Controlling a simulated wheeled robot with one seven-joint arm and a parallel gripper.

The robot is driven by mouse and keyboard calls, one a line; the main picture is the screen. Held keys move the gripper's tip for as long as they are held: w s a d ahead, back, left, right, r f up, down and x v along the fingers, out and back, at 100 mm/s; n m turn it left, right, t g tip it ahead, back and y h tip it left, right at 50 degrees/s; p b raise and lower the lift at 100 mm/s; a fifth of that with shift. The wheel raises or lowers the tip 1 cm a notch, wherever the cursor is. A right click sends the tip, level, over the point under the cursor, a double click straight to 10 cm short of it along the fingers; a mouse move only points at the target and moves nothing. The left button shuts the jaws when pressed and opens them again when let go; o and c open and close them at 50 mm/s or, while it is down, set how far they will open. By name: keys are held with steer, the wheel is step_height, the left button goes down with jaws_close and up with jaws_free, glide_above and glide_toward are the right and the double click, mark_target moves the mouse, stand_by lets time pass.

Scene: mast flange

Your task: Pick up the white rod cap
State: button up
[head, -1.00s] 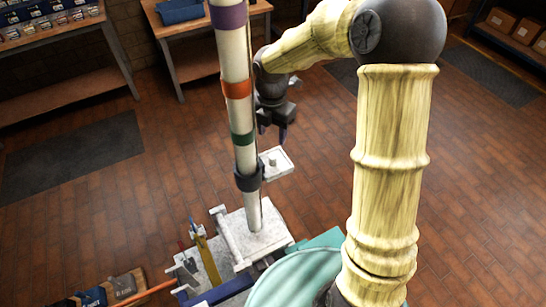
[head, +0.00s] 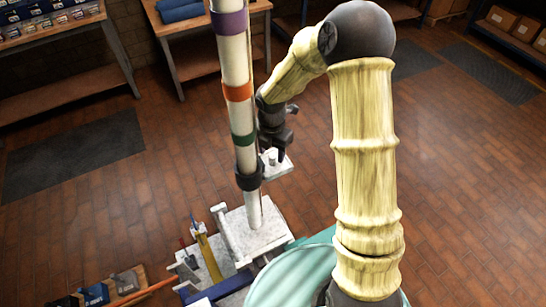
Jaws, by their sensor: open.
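A small white stub that looks like the white rod cap (head: 272,157) stands on a small white plate (head: 283,170) beside the tall mast. My gripper (head: 273,154) is open and points down right at the stub, just right of the mast. One dark finger shows close to the stub's right side. The other finger is partly lost against the mast's edge. I cannot tell whether the fingers touch the stub or how far down they reach around it.
The white mast (head: 241,125) with purple, orange and green bands rises close left of my gripper from a white block (head: 262,235). Tools (head: 207,250) stand at the lower left. A bench (head: 205,35) stands at the back.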

mark_target(272, 156)
steer(key=shift+w+f+p, duration=0.15)
steer(key=shift+f+p, duration=0.4)
steer(key=shift+f, duration=1.4)
steer(key=c, duration=1.1)
